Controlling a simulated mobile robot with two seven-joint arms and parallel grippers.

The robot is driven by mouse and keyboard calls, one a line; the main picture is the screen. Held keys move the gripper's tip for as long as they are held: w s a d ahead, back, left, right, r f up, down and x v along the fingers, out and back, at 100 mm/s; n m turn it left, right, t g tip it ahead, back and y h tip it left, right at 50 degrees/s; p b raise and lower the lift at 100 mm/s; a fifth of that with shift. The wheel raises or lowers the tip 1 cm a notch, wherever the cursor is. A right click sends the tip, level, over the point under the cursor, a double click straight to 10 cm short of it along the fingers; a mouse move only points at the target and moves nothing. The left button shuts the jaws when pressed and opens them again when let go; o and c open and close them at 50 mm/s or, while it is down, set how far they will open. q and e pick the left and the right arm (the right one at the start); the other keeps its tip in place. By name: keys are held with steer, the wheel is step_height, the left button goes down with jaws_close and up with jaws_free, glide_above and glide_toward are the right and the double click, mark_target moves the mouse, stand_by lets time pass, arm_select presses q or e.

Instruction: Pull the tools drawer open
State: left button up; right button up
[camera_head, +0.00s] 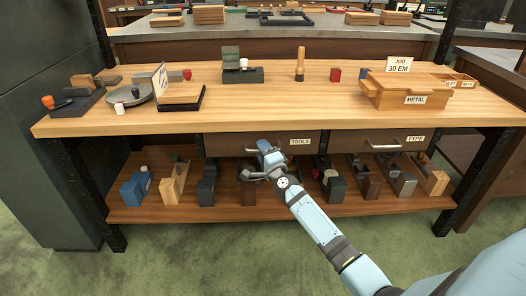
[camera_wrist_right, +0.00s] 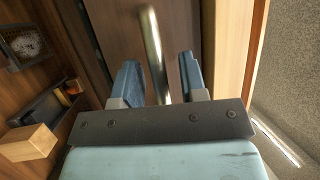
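The tools drawer (camera_head: 225,145) is a dark wooden front under the workbench top, with a "TOOLS" label (camera_head: 300,142) at its right end. It looks flush with the drawer beside it. My right gripper (camera_head: 264,151) is at the drawer's handle and hides part of it in the head view. In the right wrist view, the metal bar handle (camera_wrist_right: 153,50) runs between the two blue fingers (camera_wrist_right: 160,78) of my right gripper. The fingers are open, with a gap on each side of the bar. My left gripper is in neither view.
The type drawer (camera_head: 375,143) is to the right. A lower shelf (camera_head: 270,212) holds several blocks and tools below my right gripper. Green floor in front is clear.

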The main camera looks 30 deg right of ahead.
jaws_close()
arm_select(q)
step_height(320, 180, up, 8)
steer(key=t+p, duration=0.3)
steer(key=p, duration=0.3)
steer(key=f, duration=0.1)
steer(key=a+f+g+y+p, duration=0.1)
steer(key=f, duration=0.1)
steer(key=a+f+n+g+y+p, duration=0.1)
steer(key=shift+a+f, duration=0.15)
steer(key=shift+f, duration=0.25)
arm_select(e)
steer(key=s+a, duration=0.6)
steer(key=s, duration=0.5)
steer(key=s+a, duration=0.7)
steer(key=s, duration=0.4)
steer(key=shift+a, duration=0.3)
steer(key=shift+s, duration=0.1)
jaws_free()
arm_select(q)
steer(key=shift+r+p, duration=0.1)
steer(key=shift+p, duration=0.3)
arm_select(e)
steer(key=shift+r, duration=0.15)
